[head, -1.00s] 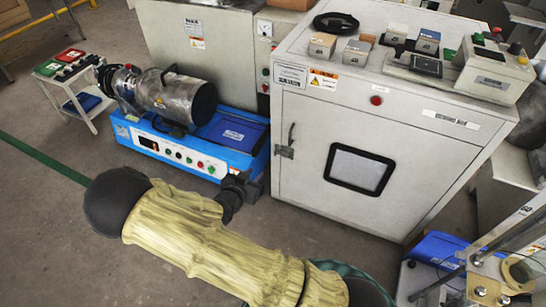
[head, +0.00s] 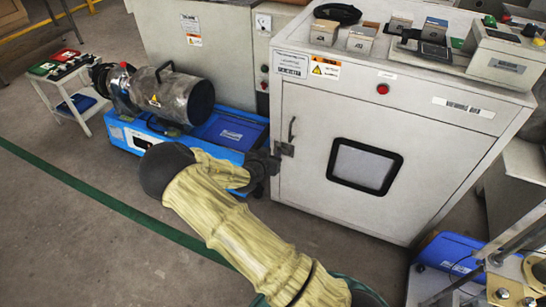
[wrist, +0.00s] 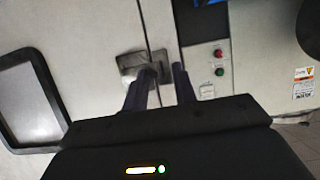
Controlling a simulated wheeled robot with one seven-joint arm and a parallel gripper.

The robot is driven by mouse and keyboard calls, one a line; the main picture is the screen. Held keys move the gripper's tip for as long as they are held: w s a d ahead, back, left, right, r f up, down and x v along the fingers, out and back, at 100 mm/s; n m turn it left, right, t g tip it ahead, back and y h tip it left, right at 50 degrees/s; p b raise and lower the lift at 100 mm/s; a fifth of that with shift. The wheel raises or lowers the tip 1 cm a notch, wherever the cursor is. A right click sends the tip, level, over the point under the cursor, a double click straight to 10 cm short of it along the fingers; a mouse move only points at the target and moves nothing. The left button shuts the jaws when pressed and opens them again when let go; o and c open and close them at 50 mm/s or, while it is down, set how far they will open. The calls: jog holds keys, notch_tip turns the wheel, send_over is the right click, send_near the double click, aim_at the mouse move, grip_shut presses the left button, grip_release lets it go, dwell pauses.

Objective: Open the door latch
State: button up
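The door latch (head: 285,149) is a dark metal plate with an upright lever on the left edge of the light grey cabinet door (head: 310,190). The door looks closed. My gripper (head: 262,165) is just left of and slightly below the latch in the head view. In the wrist view, my gripper (wrist: 164,72) has its two dark fingers apart with nothing seen held between them. The latch plate (wrist: 130,62) shows there by the left finger's tip, which covers part of it. I cannot tell whether the finger touches the latch.
Small boxes and a control unit (head: 507,55) stand on the cabinet top. A blue machine base (head: 225,132) with a metal cylinder (head: 175,95) stands left of the cabinet, close behind my arm. A blue bin (head: 448,252) is at lower right. The floor at left is open.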

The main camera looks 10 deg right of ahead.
jog(key=shift+w+f, duration=0.1)
jog(key=shift+w, duration=0.05)
jog(key=shift+c, duration=0.5)
grip_shut()
jog(key=shift+s+d, duration=0.15)
jog(key=shift+s, duration=0.05)
